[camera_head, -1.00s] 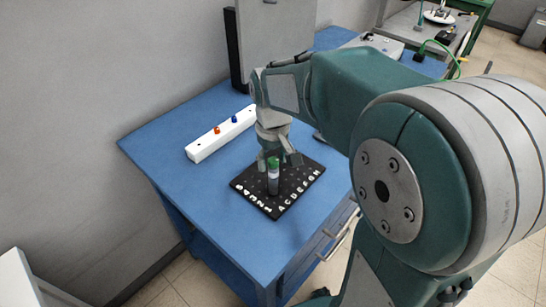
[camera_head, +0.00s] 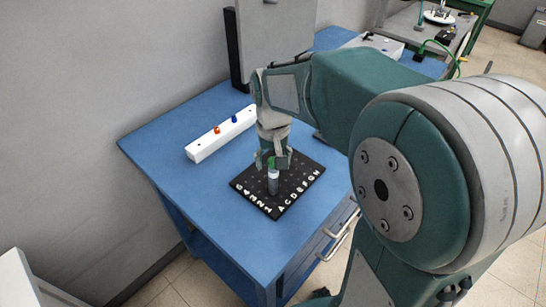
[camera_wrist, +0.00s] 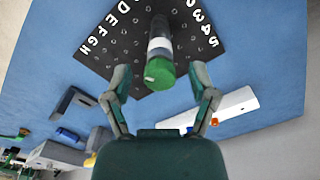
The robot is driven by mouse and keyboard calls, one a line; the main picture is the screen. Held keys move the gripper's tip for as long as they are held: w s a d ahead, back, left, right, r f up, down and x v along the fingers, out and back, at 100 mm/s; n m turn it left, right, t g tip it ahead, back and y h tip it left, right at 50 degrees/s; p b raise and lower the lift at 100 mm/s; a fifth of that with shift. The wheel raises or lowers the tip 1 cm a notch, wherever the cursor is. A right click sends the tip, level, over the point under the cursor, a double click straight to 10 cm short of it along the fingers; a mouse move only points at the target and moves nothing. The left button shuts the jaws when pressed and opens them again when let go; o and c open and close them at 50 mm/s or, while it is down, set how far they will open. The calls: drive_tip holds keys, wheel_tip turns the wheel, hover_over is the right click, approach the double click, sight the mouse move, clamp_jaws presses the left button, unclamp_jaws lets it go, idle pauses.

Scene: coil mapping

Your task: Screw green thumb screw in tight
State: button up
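A clear tube with a green screw cap (camera_head: 272,161) stands upright on a black board (camera_head: 248,187) marked with white letters and numbers. Its grey lower part (camera_head: 273,184) shows below my gripper (camera_head: 273,160). In the wrist view the green cap (camera_wrist: 160,73) lies between the two fingers of my gripper (camera_wrist: 160,76), with a visible gap on each side. The fingers are open around the cap and do not appear to touch it. The cap is partly hidden by a finger in the head view.
The board rests on a blue table (camera_head: 180,165). Behind it lies a white bar (camera_head: 222,134) with a red-orange knob (camera_head: 217,130) and a blue knob (camera_head: 234,119). A grey panel (camera_head: 275,40) stands at the back. The table's left front is clear.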

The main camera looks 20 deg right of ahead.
drive_tip(key=shift+r, duration=0.1)
wheel_tip(320, 180, up, 12)
idle(0.5)
drive_tip(key=s+f+t, duration=0.2)
drive_tip(key=s+t, duration=0.1)
drive_tip(key=s, duration=0.4)
drive_tip(key=s+f+n+t, duration=0.1)
drive_tip(key=s+f+t, duration=0.1)
drive_tip(key=s, duration=0.6)
drive_tip(key=shift+f+t, duration=0.35)
drive_tip(key=shift+t, duration=0.05)
drive_tip(key=shift+s+a, duration=0.1)
idle(0.6)
